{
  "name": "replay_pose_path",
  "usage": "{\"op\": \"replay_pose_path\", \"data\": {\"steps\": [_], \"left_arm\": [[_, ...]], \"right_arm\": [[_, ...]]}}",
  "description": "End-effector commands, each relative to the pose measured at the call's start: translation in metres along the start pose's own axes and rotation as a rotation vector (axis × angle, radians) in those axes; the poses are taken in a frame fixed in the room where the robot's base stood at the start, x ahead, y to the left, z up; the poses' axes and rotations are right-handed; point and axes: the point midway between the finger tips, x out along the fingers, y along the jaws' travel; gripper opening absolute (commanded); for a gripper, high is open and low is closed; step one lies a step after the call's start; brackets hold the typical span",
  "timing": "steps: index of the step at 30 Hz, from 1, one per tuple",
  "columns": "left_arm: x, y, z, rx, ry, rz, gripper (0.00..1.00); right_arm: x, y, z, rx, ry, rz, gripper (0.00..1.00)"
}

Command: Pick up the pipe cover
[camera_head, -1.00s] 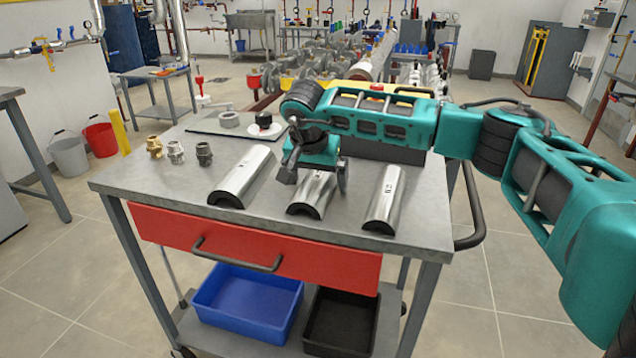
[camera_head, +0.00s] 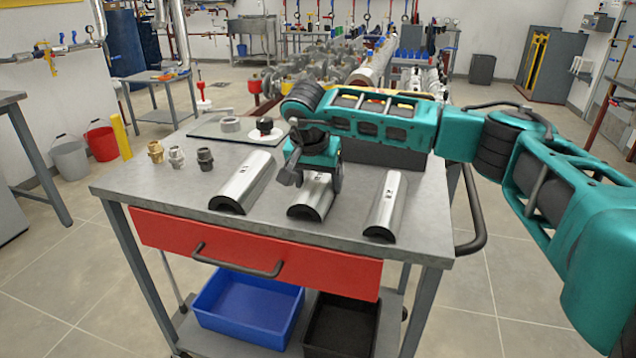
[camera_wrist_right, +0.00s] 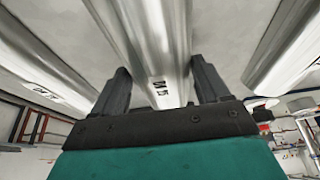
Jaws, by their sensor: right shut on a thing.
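Three silver half-round pipe covers lie on the grey cart top. The middle pipe cover (camera_head: 312,199) is partly hidden behind my right gripper (camera_head: 314,181), whose jaws are shut on it, one finger on each side. In the right wrist view the same cover, with a small dark marking, runs between the two dark fingers of the right gripper (camera_wrist_right: 158,72). The left pipe cover (camera_head: 243,181) and the right pipe cover (camera_head: 385,206) lie apart from the gripper. The middle cover appears to rest on the cart top. My left gripper is out of view.
Below are a red drawer (camera_head: 330,272), a blue bin (camera_head: 248,305) and a black bin (camera_head: 340,325).

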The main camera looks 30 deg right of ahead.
Motion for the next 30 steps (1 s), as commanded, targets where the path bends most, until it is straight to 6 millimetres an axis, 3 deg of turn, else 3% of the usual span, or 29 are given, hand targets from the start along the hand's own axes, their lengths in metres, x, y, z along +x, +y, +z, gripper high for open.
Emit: {"op": "replay_pose_path", "data": {"steps": [5,18,24,30], "left_arm": [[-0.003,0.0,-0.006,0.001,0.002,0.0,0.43],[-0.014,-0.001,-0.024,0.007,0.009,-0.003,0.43],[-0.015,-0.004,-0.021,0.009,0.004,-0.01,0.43],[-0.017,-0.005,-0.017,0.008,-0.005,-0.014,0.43]], "right_arm": [[-0.028,-0.001,-0.012,0.002,0.003,-0.005,0.48],[-0.14,-0.001,-0.058,0.002,0.003,-0.004,0.48],[-0.169,0.0,-0.07,0.001,0.001,-0.001,0.48],[-0.178,0.0,-0.074,0.0,0.0,-0.001,0.48]]}}
